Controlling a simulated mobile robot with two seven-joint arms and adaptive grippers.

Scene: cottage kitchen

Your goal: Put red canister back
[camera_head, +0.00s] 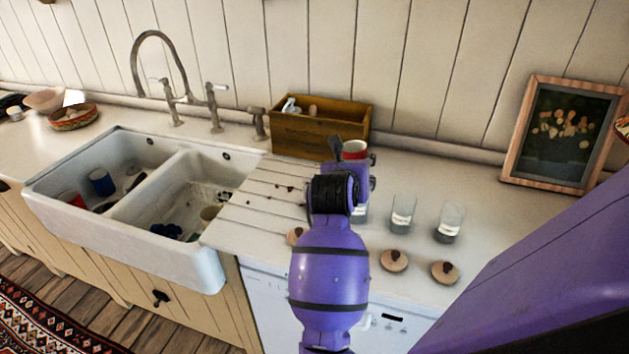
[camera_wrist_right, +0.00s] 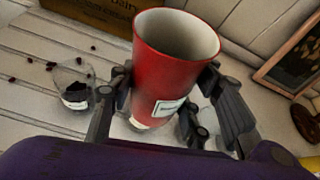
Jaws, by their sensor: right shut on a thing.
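The red canister (camera_head: 355,148) is upright with an open top and a pale inside, in front of the wooden box. In the right wrist view the red canister (camera_wrist_right: 172,70) fills the middle and has a small white label low on its side. My right gripper (camera_head: 352,168) is shut on it, with one finger on each side of its body. The gripper and arm hide its lower part in the head view, and I cannot tell whether its base touches the counter. My left gripper is not in view.
A wooden box (camera_head: 318,128) stands against the wall. Glass jars (camera_head: 403,214) and round wooden lids (camera_head: 394,260) are close by on the counter (camera_head: 480,190). A double sink (camera_head: 130,225) is left; a framed picture (camera_head: 562,135) leans right.

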